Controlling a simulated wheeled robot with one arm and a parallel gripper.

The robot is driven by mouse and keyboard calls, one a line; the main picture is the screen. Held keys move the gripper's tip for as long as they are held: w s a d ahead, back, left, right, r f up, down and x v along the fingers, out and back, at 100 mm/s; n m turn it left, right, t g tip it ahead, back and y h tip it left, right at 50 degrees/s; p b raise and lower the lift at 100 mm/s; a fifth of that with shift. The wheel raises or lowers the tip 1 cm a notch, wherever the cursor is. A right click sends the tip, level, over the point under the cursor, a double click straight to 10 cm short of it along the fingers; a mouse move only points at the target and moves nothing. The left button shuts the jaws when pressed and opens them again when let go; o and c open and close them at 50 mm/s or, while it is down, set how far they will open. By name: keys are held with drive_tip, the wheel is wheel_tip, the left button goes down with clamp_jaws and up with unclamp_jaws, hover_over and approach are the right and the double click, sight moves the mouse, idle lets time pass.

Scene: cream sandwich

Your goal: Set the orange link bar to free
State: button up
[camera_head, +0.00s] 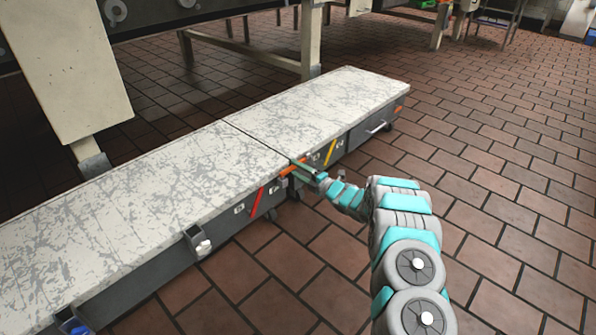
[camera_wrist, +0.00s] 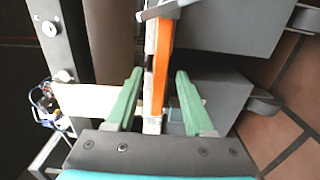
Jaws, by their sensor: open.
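The orange link bar (camera_head: 286,171) is at the side of the two low, worn-topped benches, close to the seam where they meet. In the wrist view the orange link bar (camera_wrist: 160,65) runs upright in the picture, with its lower end between my fingers. My gripper (camera_head: 305,168) is at the bar, reaching in from the right. In the wrist view my gripper (camera_wrist: 160,73) has its green fingers spread, one on each side of the bar, with visible gaps. The bar's far end is partly covered by a grey metal piece (camera_wrist: 160,10).
A red bar (camera_head: 257,202) is on the near bench side, left of the orange bar, and a yellow bar (camera_head: 330,151) is to its right. The pale bench top (camera_head: 150,190) lies behind. A pale machine leg (camera_head: 70,75) stands at upper left. Tiled floor (camera_head: 500,200) is open on the right.

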drive_tip(key=shift+c, duration=0.4)
clamp_jaws()
idle(0.9)
